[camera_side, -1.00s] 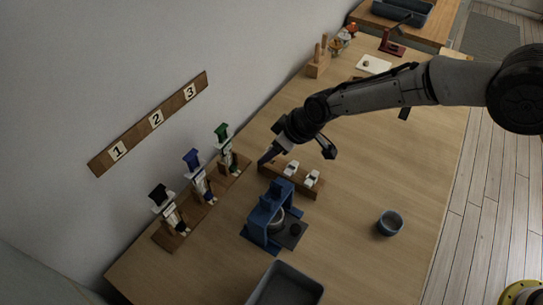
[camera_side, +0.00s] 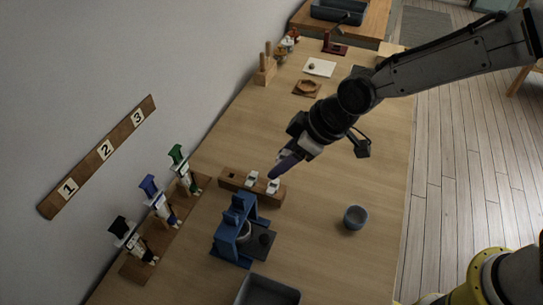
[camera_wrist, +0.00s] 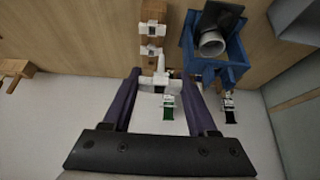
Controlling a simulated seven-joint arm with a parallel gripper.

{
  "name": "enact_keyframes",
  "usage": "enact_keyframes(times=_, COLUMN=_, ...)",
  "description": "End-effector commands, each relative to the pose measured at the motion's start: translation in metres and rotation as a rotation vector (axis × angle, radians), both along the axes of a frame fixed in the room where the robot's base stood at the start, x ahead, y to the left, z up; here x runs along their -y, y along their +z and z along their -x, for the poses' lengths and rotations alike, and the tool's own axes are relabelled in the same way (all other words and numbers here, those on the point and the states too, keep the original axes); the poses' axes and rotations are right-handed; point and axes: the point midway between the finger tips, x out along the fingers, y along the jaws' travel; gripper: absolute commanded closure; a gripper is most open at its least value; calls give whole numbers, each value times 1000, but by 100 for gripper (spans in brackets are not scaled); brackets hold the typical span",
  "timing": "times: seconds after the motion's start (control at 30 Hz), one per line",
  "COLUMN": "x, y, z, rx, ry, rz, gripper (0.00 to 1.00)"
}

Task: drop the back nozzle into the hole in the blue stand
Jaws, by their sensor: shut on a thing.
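My gripper (camera_side: 277,174) points down over the wooden block (camera_side: 228,177), its purple fingertips just above the right-hand white nozzle in the side view. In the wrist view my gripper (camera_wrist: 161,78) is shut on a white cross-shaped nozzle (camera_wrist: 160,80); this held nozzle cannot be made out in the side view. Two white nozzles sit in the block, one (camera_side: 252,178) in the middle and one (camera_side: 274,187) towards the right end. The blue stand (camera_side: 224,238) is left of and in front of the block, with a grey round part inside. Its hole is not clear.
A grey tray (camera_side: 268,291) is in front. Three dispensers with black (camera_side: 119,227), blue (camera_side: 149,187) and green (camera_side: 176,154) tops line the wall.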

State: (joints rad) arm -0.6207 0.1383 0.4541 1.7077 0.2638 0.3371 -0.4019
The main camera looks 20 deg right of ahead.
Motion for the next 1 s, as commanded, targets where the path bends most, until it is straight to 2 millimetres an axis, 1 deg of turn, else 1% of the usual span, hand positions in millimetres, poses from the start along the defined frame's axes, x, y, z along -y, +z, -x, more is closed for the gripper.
enact_keyframes(times=0.17, x=4, y=-2, z=7, rx=-3, ry=63, rz=0, gripper=93)
enact_keyframes(times=0.27, x=5, y=-4, z=14, rx=-3, ry=134, rz=0, gripper=93)
enact_keyframes(times=0.37, x=3, y=1, z=19, rx=0, ry=239, rz=-3, gripper=93)
enact_keyframes(times=0.47, x=-4, y=9, z=24, rx=0, ry=385, rz=-3, gripper=93)
enact_keyframes(times=0.57, x=-17, y=22, z=28, rx=1, ry=586, rz=-4, gripper=93)
enact_keyframes(times=0.8, x=-57, y=56, z=39, rx=7, ry=1110, rz=0, gripper=93)
enact_keyframes(times=0.9, x=-74, y=69, z=43, rx=8, ry=1305, rz=1, gripper=93)
enact_keyframes(times=1.0, x=-88, y=79, z=45, rx=8, ry=1456, rz=1, gripper=93)
